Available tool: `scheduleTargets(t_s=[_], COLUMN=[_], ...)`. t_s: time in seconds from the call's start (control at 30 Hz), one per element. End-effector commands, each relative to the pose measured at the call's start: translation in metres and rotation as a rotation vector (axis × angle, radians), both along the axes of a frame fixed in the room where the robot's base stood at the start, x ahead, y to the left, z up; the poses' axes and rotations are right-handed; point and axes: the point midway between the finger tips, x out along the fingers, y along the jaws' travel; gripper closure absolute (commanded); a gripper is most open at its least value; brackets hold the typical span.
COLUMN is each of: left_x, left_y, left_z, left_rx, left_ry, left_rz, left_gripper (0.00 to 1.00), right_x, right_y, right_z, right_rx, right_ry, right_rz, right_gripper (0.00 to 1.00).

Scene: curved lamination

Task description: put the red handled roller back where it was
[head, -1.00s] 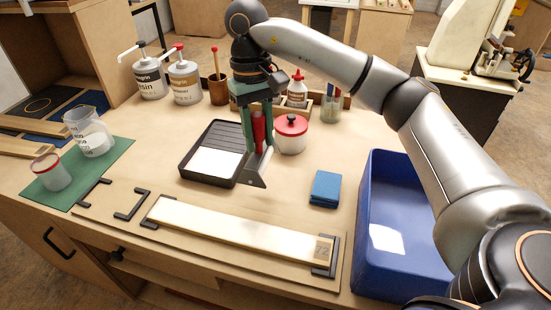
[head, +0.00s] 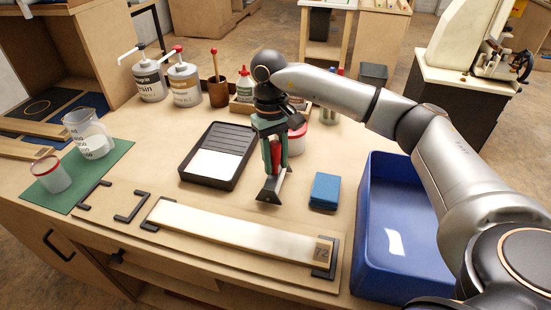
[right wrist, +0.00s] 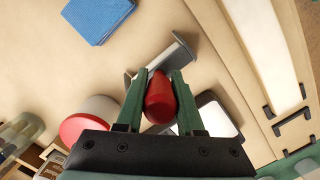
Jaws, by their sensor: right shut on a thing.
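My right gripper (head: 272,170) is shut on the red handle (head: 276,153) of a tool with a wide grey head (head: 270,190). The tool hangs head down between the black tray and the blue pad; I cannot tell whether the head touches the table. In the right wrist view the red handle (right wrist: 160,98) sits between the green fingers, with the grey head (right wrist: 178,52) beyond. The black tray (head: 232,137) with a grooved slope and white liquid lies just left of the tool. My left gripper is not in view.
A blue pad (head: 325,190) lies to the right, and a deep blue bin (head: 375,225) stands beyond it. A long pale strip (head: 230,232) lies in front between black brackets. A red-lidded white tub (head: 299,138) stands behind the gripper. Bare table surrounds the pad.

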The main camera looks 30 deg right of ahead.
Motion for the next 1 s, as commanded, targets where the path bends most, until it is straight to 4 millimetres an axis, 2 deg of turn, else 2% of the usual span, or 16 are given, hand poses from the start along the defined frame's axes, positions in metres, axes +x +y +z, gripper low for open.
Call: scheduleTargets(t_s=[0.1, 0.13, 0.37, 0.77, 0.87, 1.0], left_x=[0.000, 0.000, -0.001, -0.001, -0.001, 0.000], left_y=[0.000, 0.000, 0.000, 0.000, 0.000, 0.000], left_z=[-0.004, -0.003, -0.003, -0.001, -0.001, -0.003], left_rx=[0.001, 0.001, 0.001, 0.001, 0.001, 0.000], left_ry=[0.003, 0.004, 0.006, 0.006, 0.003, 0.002], left_rz=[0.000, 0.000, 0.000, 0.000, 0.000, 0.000], left_gripper=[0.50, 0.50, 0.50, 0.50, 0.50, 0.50], right_x=[0.000, 0.000, 0.000, 0.000, 0.002, 0.005], right_y=[0.000, 0.000, 0.000, 0.000, 0.001, 0.001], right_z=[-0.004, -0.003, -0.003, 0.000, 0.007, 0.032], right_rx=[0.000, 0.000, 0.000, 0.000, 0.002, 0.002], right_ry=[0.000, 0.000, 0.001, 0.000, -0.003, -0.004], right_rz=[0.000, 0.000, 0.000, 0.001, 0.000, 0.001], right_gripper=[1.00, 0.60, 0.34, 0.33, 0.33, 0.33])
